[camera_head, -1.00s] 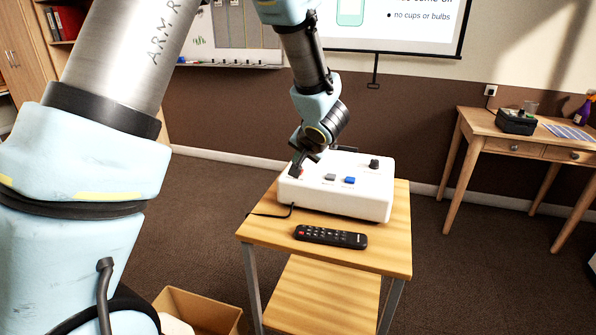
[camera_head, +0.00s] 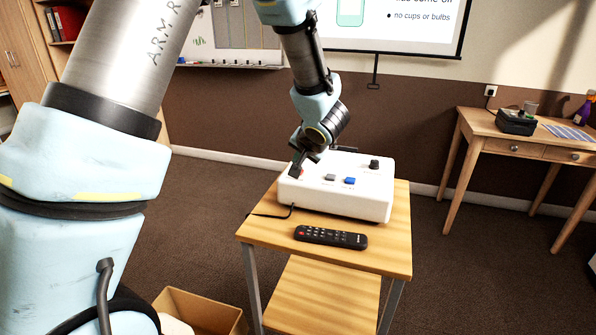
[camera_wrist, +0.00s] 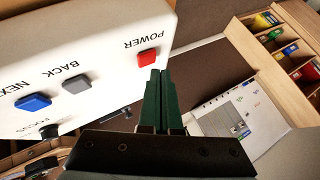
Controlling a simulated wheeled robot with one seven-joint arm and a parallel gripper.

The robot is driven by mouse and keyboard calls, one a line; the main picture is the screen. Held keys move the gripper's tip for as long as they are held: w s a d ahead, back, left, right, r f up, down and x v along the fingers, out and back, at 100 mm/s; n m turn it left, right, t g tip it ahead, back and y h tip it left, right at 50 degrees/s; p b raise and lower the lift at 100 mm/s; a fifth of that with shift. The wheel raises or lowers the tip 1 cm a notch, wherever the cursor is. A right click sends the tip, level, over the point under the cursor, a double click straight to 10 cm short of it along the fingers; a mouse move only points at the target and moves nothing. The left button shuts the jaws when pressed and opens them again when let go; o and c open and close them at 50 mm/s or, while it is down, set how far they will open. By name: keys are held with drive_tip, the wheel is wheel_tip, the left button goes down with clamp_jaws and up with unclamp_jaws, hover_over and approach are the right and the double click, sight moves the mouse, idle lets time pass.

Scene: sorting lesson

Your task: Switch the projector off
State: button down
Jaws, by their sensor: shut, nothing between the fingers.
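The white projector (camera_head: 345,205) sits on a small wooden stand. Its top has a red button labelled POWER (camera_wrist: 149,59), a grey BACK button (camera_wrist: 76,84), a blue NEXT button (camera_wrist: 33,102) and a dark FOCUS knob (camera_head: 374,164). My gripper (camera_head: 296,172) is over the left end of the projector and partly covers the red button in the head view. In the wrist view, its shut, empty green fingers (camera_wrist: 161,73) end right beside the red button. I cannot tell whether they touch it. The wall screen (camera_head: 405,32) shows a lit slide.
A black remote (camera_head: 331,237) lies on the stand (camera_head: 385,258) in front of the projector. A cable runs off the projector's left side. A cardboard box (camera_head: 212,312) stands on the floor at lower left. A wooden desk (camera_head: 475,122) stands at right.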

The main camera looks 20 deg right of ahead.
drive_tip(key=shift+f, duration=0.15)
idle(0.5)
drive_tip(key=shift+f, duration=0.3)
drive_tip(key=shift+f, duration=0.25)
idle(0.5)
drive_tip(key=shift+r+p, duration=0.15)
drive_tip(key=shift+p, duration=0.25)
drive_tip(key=shift+r+p, duration=0.6)
drive_tip(key=shift+p, duration=0.45)
wheel_tip(320, 180, up, 6)
drive_tip(key=p, duration=0.8)
